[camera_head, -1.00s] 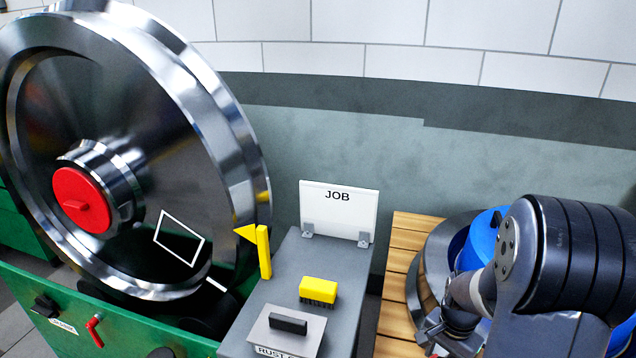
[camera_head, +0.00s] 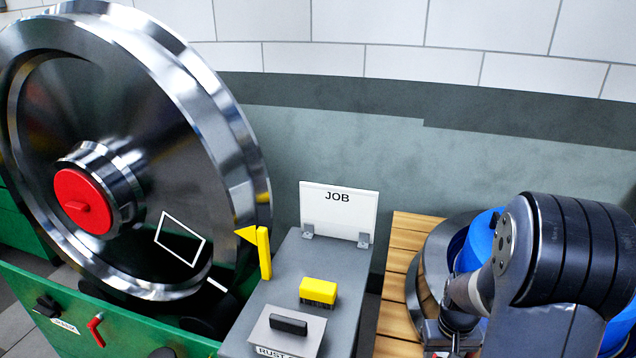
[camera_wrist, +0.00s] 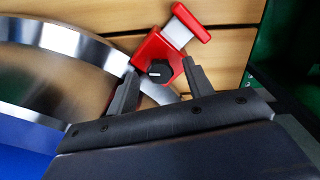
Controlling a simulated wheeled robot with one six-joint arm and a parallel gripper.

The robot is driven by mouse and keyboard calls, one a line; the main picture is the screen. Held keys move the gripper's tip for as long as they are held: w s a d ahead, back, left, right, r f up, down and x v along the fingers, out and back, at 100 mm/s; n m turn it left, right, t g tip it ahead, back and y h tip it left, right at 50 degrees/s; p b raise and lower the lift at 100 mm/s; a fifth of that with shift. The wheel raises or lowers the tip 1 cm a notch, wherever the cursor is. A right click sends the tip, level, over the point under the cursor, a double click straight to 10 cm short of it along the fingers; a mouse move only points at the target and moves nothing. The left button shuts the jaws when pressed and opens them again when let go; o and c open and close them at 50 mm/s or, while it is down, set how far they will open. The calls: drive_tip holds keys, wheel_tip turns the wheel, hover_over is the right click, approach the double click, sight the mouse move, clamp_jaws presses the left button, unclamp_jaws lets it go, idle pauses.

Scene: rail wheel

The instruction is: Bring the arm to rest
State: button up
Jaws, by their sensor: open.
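My arm is folded at the right of the head view, over the wooden slats (camera_head: 396,275). My gripper (camera_wrist: 158,80) shows in the wrist view with its two dark fingers apart. A red block with a dark knob and a red-capped handle (camera_wrist: 163,58) appears between and beyond the fingertips. I cannot tell whether the fingers touch it. In the head view the fingertips are hidden by my arm or cut off by the frame.
A large steel rail wheel (camera_head: 190,100) with a red hub cap (camera_head: 83,200) stands in a green stand (camera_head: 40,310) at left. A grey bench (camera_head: 262,318) holds a yellow brush (camera_head: 319,291), a lidded box (camera_head: 288,325), a yellow pointer (camera_head: 264,252) and a JOB sign (camera_head: 338,212).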

drive_tip(key=shift+r, duration=1.4)
